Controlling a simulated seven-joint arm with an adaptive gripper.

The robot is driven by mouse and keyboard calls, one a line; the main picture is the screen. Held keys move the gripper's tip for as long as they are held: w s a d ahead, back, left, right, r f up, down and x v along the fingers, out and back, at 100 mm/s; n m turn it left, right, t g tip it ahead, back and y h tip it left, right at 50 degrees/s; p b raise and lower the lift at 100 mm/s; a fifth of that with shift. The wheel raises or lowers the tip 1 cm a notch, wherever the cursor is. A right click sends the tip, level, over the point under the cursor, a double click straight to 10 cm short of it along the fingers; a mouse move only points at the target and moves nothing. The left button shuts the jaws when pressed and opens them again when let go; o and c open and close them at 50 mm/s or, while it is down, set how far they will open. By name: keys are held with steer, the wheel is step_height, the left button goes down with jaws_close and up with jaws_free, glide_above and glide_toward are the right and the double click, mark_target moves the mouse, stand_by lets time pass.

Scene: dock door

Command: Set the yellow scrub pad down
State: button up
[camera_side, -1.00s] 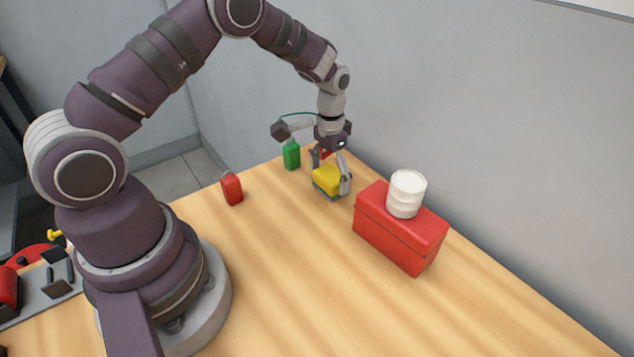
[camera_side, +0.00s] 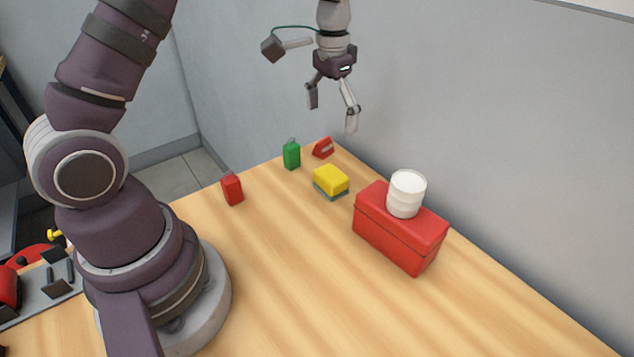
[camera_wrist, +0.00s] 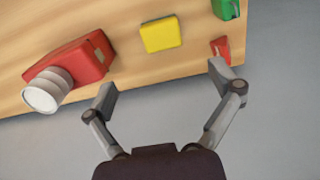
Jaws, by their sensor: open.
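The yellow scrub pad (camera_side: 331,179) lies flat on the wooden table, with a dark green-grey layer along its underside. It also shows as a yellow square in the wrist view (camera_wrist: 161,34). My gripper (camera_side: 332,118) is open and empty, well above the table and clear of the pad. In the wrist view my gripper's two fingers (camera_wrist: 162,80) are spread wide, with nothing between them.
A red box (camera_side: 398,230) with a white cylinder (camera_side: 406,194) on top stands right of the pad. A green padlock-like block (camera_side: 291,156), a small red item (camera_side: 323,148) and a red block (camera_side: 232,190) stand nearby. The table's front middle is clear. A wall rises behind.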

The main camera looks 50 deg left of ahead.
steer(key=s+d+r+t, duration=0.2)
steer(key=s+r, duration=0.1)
steer(key=s, duration=0.4)
steer(key=s+d+r+t, duration=0.3)
steer(key=s+r, duration=0.1)
steer(key=s, duration=0.4)
steer(key=shift+t, duration=0.3)
